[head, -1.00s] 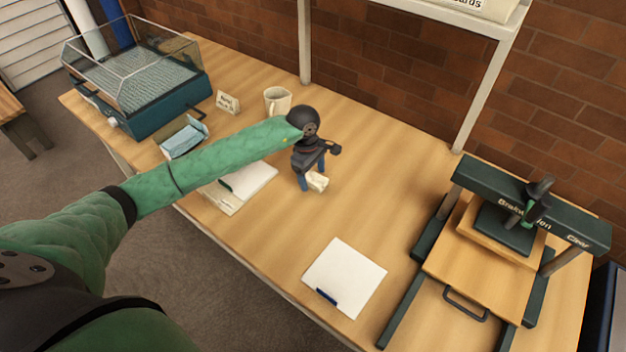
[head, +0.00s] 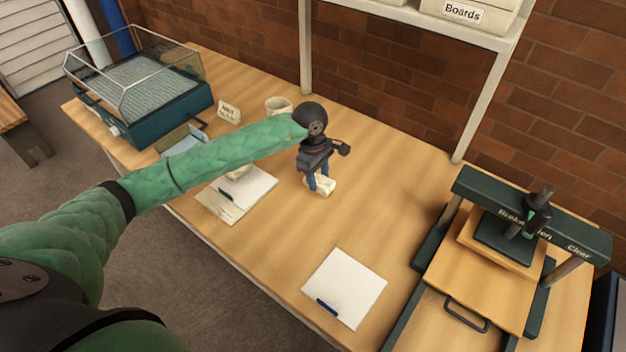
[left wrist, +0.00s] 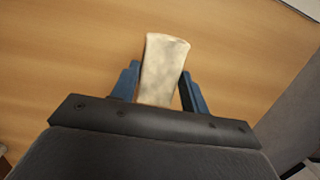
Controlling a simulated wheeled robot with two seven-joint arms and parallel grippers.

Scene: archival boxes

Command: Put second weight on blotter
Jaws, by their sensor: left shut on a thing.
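My left gripper (head: 320,184) is shut on a cream, block-like weight (head: 323,188), just above or at the wooden table; I cannot tell if it touches. In the left wrist view the weight (left wrist: 163,70) stands between the two blue fingers and flares at its far end. A white sheet or pad (head: 255,189) with a dark green strip lies left of the gripper, on a cream folder. A small cream piece on it is mostly hidden by my arm. Another white pad (head: 352,280) with a blue strip lies at the front. I cannot tell which is the blotter. My right gripper is out of view.
A press (head: 470,285) with dark green rails stands at the right. A shelf post (head: 306,50) rises behind. The middle table is clear.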

